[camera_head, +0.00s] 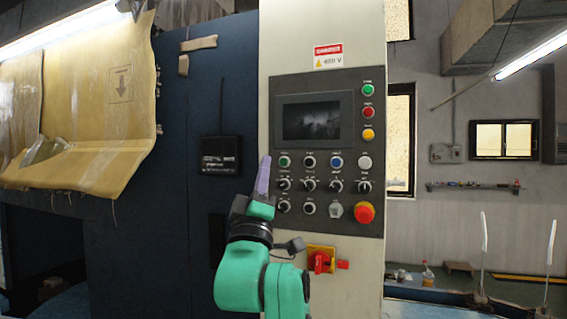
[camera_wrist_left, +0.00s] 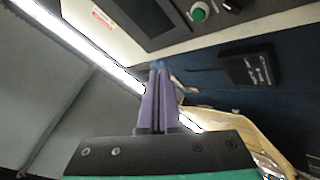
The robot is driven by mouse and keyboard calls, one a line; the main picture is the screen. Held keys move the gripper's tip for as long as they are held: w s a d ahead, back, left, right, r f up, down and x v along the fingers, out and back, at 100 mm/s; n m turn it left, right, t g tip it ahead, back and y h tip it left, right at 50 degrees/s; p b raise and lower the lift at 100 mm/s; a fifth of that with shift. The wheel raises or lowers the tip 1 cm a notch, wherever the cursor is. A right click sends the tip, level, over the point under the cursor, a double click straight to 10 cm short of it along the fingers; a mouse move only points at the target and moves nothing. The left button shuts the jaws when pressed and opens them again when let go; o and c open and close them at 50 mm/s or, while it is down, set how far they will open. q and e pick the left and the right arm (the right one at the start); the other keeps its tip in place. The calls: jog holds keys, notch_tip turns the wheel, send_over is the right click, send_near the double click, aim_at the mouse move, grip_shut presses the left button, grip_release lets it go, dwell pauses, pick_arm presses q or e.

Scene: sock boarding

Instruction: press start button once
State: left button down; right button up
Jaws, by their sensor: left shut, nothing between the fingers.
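The control panel (camera_head: 331,217) is dark and stands upright on a pale cabinet column. A green button (camera_head: 285,161) sits at the left of its row below the screen; a second green button (camera_head: 368,89) is at the top right. I cannot read which one is marked start. My left gripper (camera_head: 265,162) has purple fingers, shut and empty, pointing up just left of the lower green button. In the left wrist view the fingers (camera_wrist_left: 158,72) are together, and a green button (camera_wrist_left: 199,12) shows apart from them, up and to the right. My right gripper is out of view.
A red emergency-stop knob (camera_head: 364,212) and several black knobs share the panel. A red and yellow switch (camera_head: 321,261) is below it. A small black box (camera_head: 220,155) is on the dark blue cabinet to the left. A yellowish sheet (camera_head: 100,100) hangs farther left.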

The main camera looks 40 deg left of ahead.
aim_at(284, 162)
pick_arm(q)
jog(key=shift+w+a+f+p, duration=0.1)
jog(key=shift+w+a+p, duration=0.35)
jog(key=shift+w, duration=1)
jog(key=shift+w+a+r+p, duration=0.1)
jog(key=shift+w+a+p, duration=0.35)
jog(key=shift+w, duration=0.95)
jog(key=shift+w+a+f+p, duration=0.1)
jog(key=shift+w+a+p, duration=0.35)
jog(key=shift+w, duration=1)
jog(key=shift+w+a, duration=0.1)
jog(key=shift+a, duration=0.05)
jog(key=shift+w+a, duration=0.15)
jog(key=shift+w, duration=0.15)
jog(key=shift+w+a, duration=0.1)
jog(key=shift+w, duration=0.25)
jog(key=shift+s+f, duration=0.1)
jog(key=shift+s, duration=0.25)
jog(key=shift+s+d, duration=0.25)
jog(key=shift+s, duration=0.1)
